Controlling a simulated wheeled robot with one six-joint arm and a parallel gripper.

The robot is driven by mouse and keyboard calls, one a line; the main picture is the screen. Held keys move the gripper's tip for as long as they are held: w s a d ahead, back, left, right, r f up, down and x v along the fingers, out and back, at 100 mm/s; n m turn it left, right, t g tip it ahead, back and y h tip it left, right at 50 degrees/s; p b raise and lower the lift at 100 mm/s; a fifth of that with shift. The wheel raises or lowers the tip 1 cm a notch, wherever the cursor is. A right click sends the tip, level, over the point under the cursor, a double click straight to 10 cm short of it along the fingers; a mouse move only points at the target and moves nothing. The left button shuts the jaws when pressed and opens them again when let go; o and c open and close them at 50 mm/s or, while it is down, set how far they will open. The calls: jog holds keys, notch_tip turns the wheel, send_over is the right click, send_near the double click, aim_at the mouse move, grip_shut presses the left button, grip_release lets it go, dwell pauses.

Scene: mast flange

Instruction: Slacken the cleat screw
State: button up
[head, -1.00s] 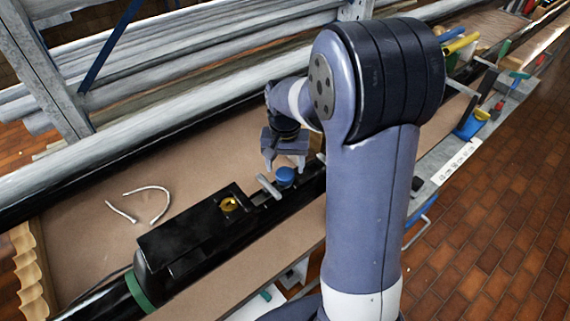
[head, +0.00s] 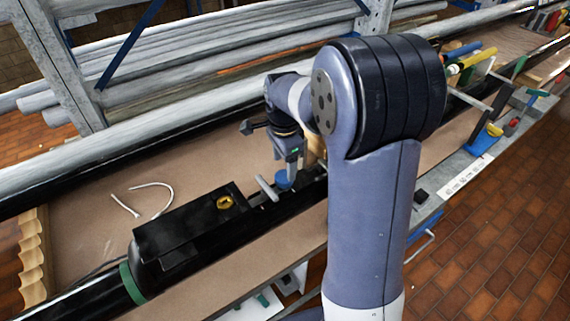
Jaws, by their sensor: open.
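A black mast (head: 240,224) lies lengthwise on the bench. A grey T-bar handle (head: 266,188) stands on it, and a round blue knob (head: 283,180) sits just right of the bar. A yellow round fitting (head: 225,202) sits in the black block to the left. I cannot tell for certain which of these is the cleat screw. My gripper (head: 288,171) is open, pointing down at the blue knob, with its fingers seen nearly edge-on. The fingertips are at or just above the knob; contact is unclear. My arm hides part of the mast to the right.
Two bent white pieces (head: 150,196) lie on the brown bench top. A wavy wooden piece (head: 30,262) stands at the left end. Grey pipes (head: 200,60) run along the rack behind. Several tools, including a blue-and-yellow one (head: 487,138), line the right edge.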

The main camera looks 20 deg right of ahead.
aim_at(284, 176)
jog(key=shift+m, duration=0.4)
jog(key=shift+f, duration=0.2)
notch_tip(284, 176, down, 6)
jog(key=b, duration=0.5)
jog(key=shift+f+b, duration=0.25)
jog(key=shift+b, duration=0.15)
jog(key=shift+r, duration=0.15)
jog(key=shift+c, duration=0.4)
jog(key=c, duration=1)
